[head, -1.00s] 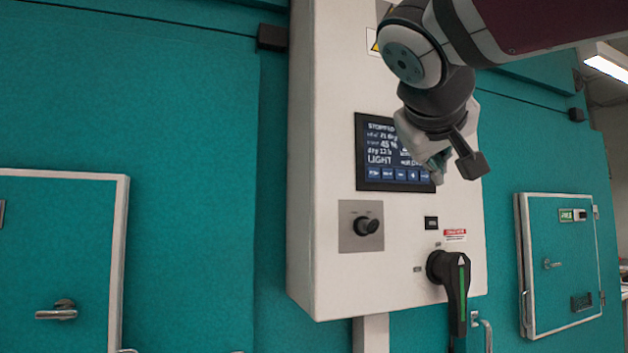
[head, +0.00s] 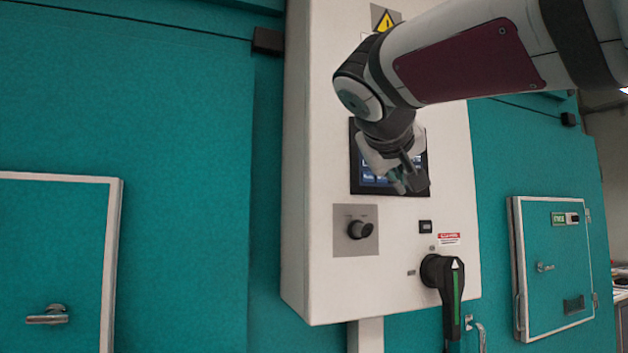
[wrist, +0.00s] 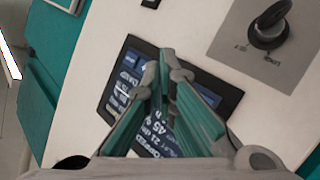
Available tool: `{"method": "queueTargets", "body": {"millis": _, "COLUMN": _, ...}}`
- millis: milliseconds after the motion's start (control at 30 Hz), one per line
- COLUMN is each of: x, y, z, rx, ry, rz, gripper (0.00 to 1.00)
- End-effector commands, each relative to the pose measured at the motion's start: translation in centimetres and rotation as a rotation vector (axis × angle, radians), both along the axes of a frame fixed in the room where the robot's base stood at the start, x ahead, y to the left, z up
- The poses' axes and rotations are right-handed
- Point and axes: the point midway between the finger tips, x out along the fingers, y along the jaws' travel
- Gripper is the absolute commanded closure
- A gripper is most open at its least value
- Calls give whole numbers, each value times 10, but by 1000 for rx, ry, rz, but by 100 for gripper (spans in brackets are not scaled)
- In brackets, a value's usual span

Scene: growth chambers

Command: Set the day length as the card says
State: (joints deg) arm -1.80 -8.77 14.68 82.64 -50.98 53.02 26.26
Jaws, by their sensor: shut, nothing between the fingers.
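The control panel's touch screen (head: 356,165) is on the white cabinet, mostly covered by my arm in the head view. In the wrist view the screen (wrist: 225,95) shows tilted, with white text and blue buttons partly behind my fingers. My gripper (head: 408,188) is in front of the lower part of the screen. In the wrist view my gripper (wrist: 163,62) has its fingertips together, empty, over the screen's lower edge. I cannot tell whether it touches the glass. The card does not show in these frames.
Below the screen are a black selector knob (head: 361,229) on a grey plate, a small black module (head: 425,227) and a large black rotary handle (head: 450,290) with a green stripe. Teal chamber walls with doors stand on both sides. A yellow warning sign (head: 385,21) is above.

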Motion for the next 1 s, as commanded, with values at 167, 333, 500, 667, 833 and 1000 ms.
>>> {"method": "queueTargets", "body": {"millis": 167, "x": 11, "y": 3, "z": -1, "rx": 1, "ry": 0, "rz": 0, "gripper": 100}}
{"method": "queueTargets", "body": {"millis": 333, "x": 14, "y": 4, "z": 0, "rx": 0, "ry": -1, "rz": -1, "gripper": 100}}
{"method": "queueTargets", "body": {"millis": 500, "x": 14, "y": 4, "z": 0, "rx": 0, "ry": -1, "rz": -1, "gripper": 100}}
{"method": "queueTargets", "body": {"millis": 667, "x": 14, "y": 4, "z": 0, "rx": 0, "ry": -1, "rz": -1, "gripper": 100}}
{"method": "queueTargets", "body": {"millis": 833, "x": 13, "y": 4, "z": 0, "rx": 0, "ry": -1, "rz": -1, "gripper": 100}}
{"method": "queueTargets", "body": {"millis": 1000, "x": 13, "y": 4, "z": 0, "rx": 0, "ry": -1, "rz": -1, "gripper": 100}}
